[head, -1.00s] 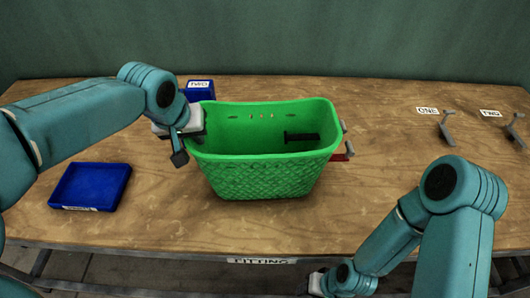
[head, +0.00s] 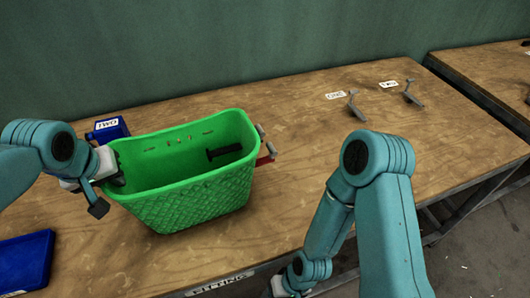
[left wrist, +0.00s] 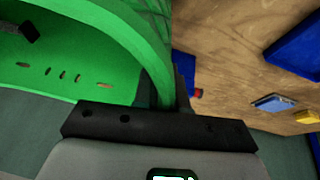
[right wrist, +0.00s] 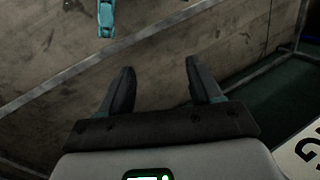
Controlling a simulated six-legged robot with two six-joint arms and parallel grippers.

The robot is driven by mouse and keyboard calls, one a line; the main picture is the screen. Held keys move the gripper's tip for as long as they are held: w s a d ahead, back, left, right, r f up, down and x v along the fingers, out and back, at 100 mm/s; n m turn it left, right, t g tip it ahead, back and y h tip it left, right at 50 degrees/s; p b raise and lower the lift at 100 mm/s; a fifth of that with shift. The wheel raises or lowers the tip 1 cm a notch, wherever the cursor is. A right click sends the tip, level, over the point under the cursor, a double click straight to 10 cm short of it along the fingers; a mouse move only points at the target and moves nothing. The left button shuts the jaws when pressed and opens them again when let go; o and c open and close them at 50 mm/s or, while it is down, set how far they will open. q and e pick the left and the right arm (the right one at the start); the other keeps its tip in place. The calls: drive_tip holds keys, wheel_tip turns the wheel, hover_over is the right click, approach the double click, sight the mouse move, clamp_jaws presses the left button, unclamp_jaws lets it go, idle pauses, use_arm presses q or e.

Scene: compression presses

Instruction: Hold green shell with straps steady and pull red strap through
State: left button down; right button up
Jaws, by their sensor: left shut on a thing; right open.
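The green shell (head: 190,197) stands upright on the wooden table, open side up, with small slots along its far wall. A dark bar-like piece (head: 224,152) sits against its inner wall. A small red piece (head: 265,159), which looks like the red strap's end, sticks out at its right side beside grey tabs (head: 262,130). My left gripper (head: 108,184) is shut on the shell's left rim; the rim (left wrist: 150,45) runs into its jaws in the left wrist view. My right gripper (right wrist: 160,88) is open and empty, low by the table's front edge, pointing at the floor.
Two grey levers (head: 357,106) (head: 412,94) stand at the back right beside labels. The table between shell and levers is clear. Another table (head: 490,70) stands to the right.

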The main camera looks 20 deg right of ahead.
drive_tip(key=s+a+r+n+g, duration=0.1)
drive_tip(key=a+r+n+g, duration=0.2)
drive_tip(key=r, duration=0.6)
drive_tip(key=a+r+n+g+h, duration=0.1)
drive_tip(key=a+r+n+g, duration=0.15)
drive_tip(key=r, duration=0.65)
drive_tip(key=s+a+r+n+g, duration=0.1)
drive_tip(key=a+r+n+g, duration=0.25)
drive_tip(key=r, duration=0.55)
drive_tip(key=w+d+r+m+t+y, duration=0.1)
drive_tip(key=w+d+r+m+t, duration=0.3)
drive_tip(key=w+d+r+m, duration=0.6)
drive_tip(key=w+d+r+m+t+y, duration=0.1)
drive_tip(key=w+d+r+m+t, duration=0.3)
drive_tip(key=w+d+r+m, duration=0.6)
drive_tip(key=m, duration=0.4)
approach(272, 147)
drive_tip(key=shift+t, duration=0.3)
drive_tip(key=x, duration=1)
drive_tip(key=shift+s+f, duration=0.1)
drive_tip(key=shift+s, duration=0.15)
